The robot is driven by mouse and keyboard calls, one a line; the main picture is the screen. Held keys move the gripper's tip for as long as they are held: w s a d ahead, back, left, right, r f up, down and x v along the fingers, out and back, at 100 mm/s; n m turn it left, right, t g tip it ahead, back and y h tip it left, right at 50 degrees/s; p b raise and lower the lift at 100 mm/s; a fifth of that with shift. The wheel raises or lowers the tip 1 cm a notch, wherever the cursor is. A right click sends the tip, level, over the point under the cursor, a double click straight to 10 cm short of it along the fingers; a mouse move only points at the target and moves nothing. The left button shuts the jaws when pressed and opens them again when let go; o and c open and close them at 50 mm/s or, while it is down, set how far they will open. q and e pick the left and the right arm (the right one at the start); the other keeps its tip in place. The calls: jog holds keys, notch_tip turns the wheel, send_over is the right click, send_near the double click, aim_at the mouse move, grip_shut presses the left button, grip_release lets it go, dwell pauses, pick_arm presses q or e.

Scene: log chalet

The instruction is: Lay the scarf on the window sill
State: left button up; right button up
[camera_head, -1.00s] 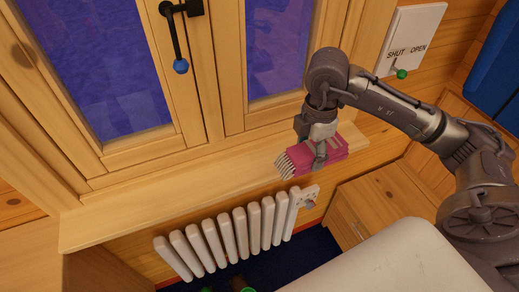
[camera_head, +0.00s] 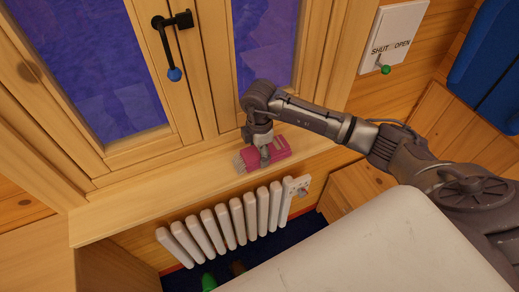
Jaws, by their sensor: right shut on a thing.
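The scarf (camera_head: 281,149) is a folded pink-red bundle with a pale fringe at its left end. It is at the right part of the wooden window sill (camera_head: 150,194), over or on the sill; I cannot tell for sure whether it touches the wood. The fingers hide part of the scarf. My left gripper is not in view.
The window with a blue-knobbed handle (camera_head: 174,74) rises behind the sill. A white radiator (camera_head: 222,224) stands below it. A switch plate marked SHUT and OPEN (camera_head: 397,35) is on the right wall. The left part of the sill is bare.

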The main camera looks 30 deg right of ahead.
jog(key=shift+w+f, duration=0.15)
jog(key=shift+f, duration=0.4)
jog(key=o, duration=1)
jog(key=shift+r, duration=0.35)
notch_tip(320, 180, up, 10)
jog(key=b, duration=0.3)
jog(key=shift+r, duration=0.9)
